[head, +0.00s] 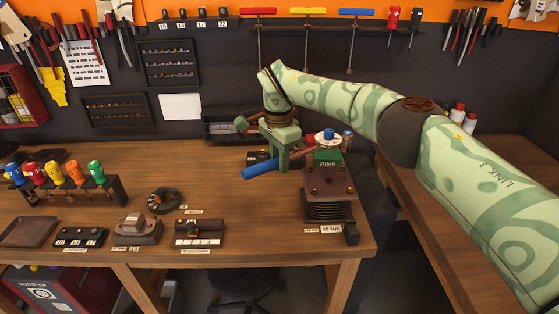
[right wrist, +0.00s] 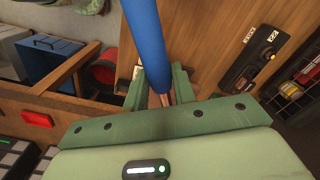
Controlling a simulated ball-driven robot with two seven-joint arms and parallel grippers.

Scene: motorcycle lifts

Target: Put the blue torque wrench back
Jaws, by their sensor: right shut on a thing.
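The blue torque wrench (head: 263,170) is in my right gripper (head: 284,162), above the wooden bench, left of the black stack with the green top. Its blue handle sticks out to the left and slightly down in the head view. My right gripper is shut on it. In the right wrist view the blue handle (right wrist: 147,40) runs from the top edge down between the two green fingers (right wrist: 158,92). The wrench's far end is hidden by the gripper and cannot be made out. My left gripper is not in view.
The black stack (head: 329,208) with a "40 Nm" label stands close right of the gripper. A rack (head: 68,190) of coloured handles, one blue, stands at the left. Low holders (head: 199,234) line the bench front. Bare wood (head: 225,160) lies left of the wrench.

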